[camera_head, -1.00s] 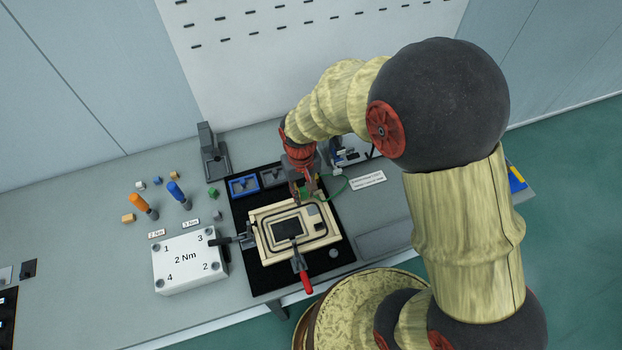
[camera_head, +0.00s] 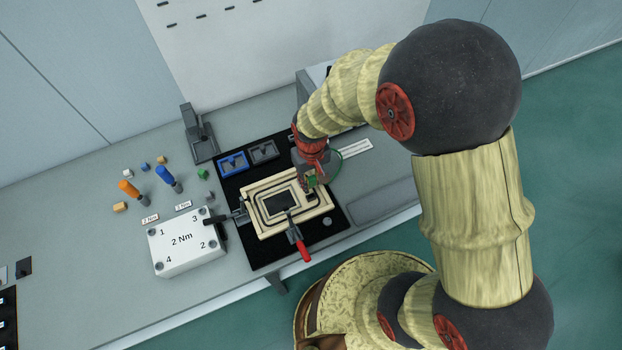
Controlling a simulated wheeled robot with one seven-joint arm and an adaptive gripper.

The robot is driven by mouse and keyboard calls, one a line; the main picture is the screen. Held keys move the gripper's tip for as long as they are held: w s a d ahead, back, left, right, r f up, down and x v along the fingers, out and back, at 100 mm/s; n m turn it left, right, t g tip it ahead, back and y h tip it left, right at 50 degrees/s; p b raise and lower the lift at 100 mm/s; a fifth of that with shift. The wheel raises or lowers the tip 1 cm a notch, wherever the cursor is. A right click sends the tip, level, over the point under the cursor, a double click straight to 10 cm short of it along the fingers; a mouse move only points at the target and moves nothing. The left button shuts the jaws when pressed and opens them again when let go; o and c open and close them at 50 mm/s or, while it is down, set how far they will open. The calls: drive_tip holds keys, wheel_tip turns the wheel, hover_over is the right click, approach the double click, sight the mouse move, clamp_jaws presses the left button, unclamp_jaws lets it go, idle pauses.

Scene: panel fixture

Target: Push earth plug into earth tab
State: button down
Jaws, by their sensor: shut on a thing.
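My gripper (camera_head: 309,182) is shut and points down over the upper right part of the beige panel frame (camera_head: 262,229). A small green piece shows between its fingers, which I take to be the earth plug (camera_head: 312,181). A green lead (camera_head: 338,171) curves out to the right behind the gripper. The earth tab cannot be made out; the gripper covers that part of the panel. I cannot tell whether plug and tab touch. The panel has a dark window (camera_head: 279,202) and lies in the fixture on a black mat (camera_head: 262,255).
A red-handled clamp (camera_head: 302,248) stands at the panel's front edge and a dark clamp (camera_head: 224,217) at its left. A white 2 Nm block (camera_head: 187,250), orange (camera_head: 130,191) and blue (camera_head: 167,178) drivers lie left. Blue (camera_head: 233,163) and grey trays (camera_head: 263,151) sit behind.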

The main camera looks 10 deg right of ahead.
sight(311, 179)
drive_tip(key=shift+f+b, duration=1.7)
drive_tip(key=shift+f, duration=1.1)
drive_tip(key=shift+f+b, duration=0.65)
drive_tip(key=shift+f, duration=0.7)
drive_tip(key=c, duration=1.6)
unclamp_jaws()
drive_tip(key=shift+o, duration=0.5)
drive_tip(key=shift+r, duration=0.1)
wheel_tip(311, 179, up, 12)
drive_tip(key=shift+f, duration=0.1)
drive_tip(key=shift+s, duration=0.1)
